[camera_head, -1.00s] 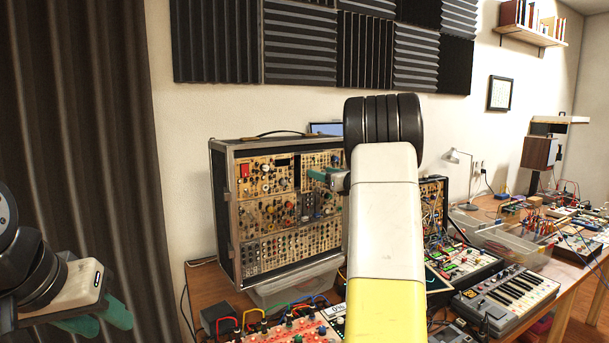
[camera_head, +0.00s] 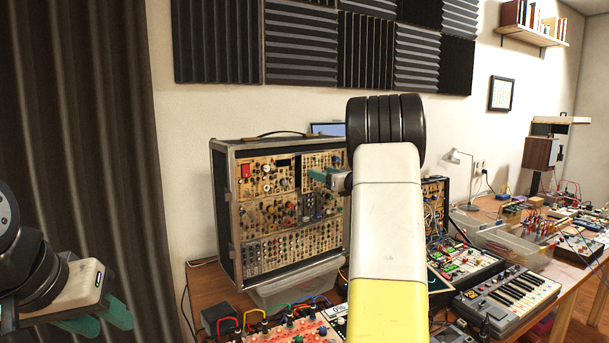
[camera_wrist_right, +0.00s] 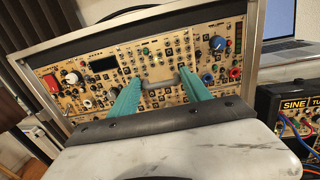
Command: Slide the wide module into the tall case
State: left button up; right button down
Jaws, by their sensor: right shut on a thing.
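The tall case (camera_head: 228,220) stands upright at the back of the table, its front full of tan modules with knobs and jacks. My right gripper (camera_head: 322,177) is at the upper right part of this front. In the right wrist view its two teal fingers (camera_wrist_right: 160,80) are shut on the wide module (camera_wrist_right: 160,72), a pale panel in the case's upper row. The panel looks about level with its neighbours; its exact depth cannot be told. My right arm hides part of the case's right side in the head view. My left gripper (camera_head: 112,318) is empty and looks open, away from the case.
A clear plastic box (camera_head: 290,290) lies below the case. A red-panelled device with patch cables (camera_head: 290,333) is in front. A keyboard (camera_head: 508,295) and a lamp (camera_head: 458,157) stand to the right. A laptop (camera_wrist_right: 275,30) is behind the case.

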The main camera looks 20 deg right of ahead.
aim_at(317, 186)
jog(key=shift+x, duration=2)
jog(key=shift+c, duration=2.1)
grip_release()
jog(key=v, duration=0.7)
jog(key=shift+s, duration=0.4)
jog(key=shift+d, duration=0.1)
